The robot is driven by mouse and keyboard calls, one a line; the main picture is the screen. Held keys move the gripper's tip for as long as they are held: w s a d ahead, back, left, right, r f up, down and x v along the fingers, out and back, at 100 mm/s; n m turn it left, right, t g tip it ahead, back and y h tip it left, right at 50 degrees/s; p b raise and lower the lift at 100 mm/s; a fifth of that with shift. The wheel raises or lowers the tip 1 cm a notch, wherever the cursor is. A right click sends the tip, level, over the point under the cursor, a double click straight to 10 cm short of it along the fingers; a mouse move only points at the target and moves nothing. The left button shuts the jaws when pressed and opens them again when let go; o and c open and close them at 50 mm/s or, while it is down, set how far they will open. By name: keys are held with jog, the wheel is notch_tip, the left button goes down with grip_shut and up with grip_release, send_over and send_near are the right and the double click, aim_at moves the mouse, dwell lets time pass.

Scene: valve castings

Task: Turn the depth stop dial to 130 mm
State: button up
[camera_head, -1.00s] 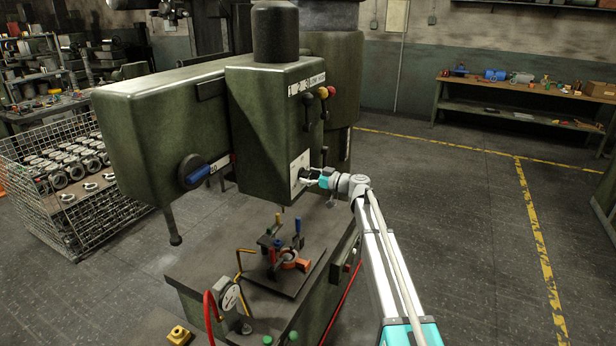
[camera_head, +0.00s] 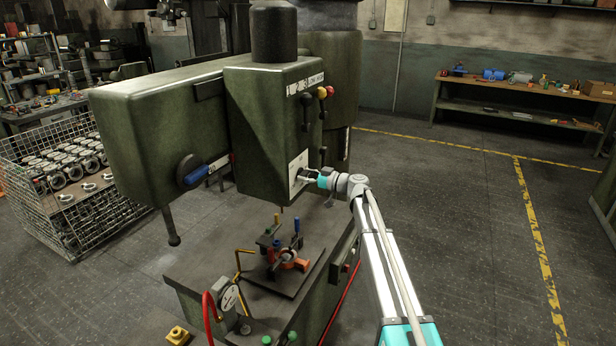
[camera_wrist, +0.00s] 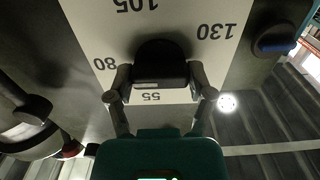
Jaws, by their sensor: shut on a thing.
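The depth stop dial is a black knob (camera_wrist: 162,65) on a white scale plate (camera_wrist: 100,35), close up in the wrist view. Printed numbers 80, 105, 130 and 55 stand around it, upside down in that view. The 130 is at the knob's upper right and the 55 just below it. In the head view the plate (camera_head: 299,162) is on the front of the green machine head. My gripper (camera_head: 305,177) is at the plate; in the wrist view its two fingers (camera_wrist: 162,88) are shut on the knob's sides. I cannot make out which number the knob points to.
Below, a fixture (camera_head: 285,255) and a gauge (camera_head: 229,297) stand on the machine table. The floor at the right is open.

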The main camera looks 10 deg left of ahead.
jog(key=shift+a+m, duration=0.2)
jog(key=shift+m, duration=1)
jog(key=m, duration=1.9)
jog(key=shift+f+m, duration=0.1)
jog(key=shift+m, duration=0.2)
jog(key=m, duration=0.3)
jog(key=shift+s+m, duration=0.1)
jog(key=shift+m, duration=0.2)
jog(key=m, duration=0.4)
jog(key=shift+f, duration=0.1)
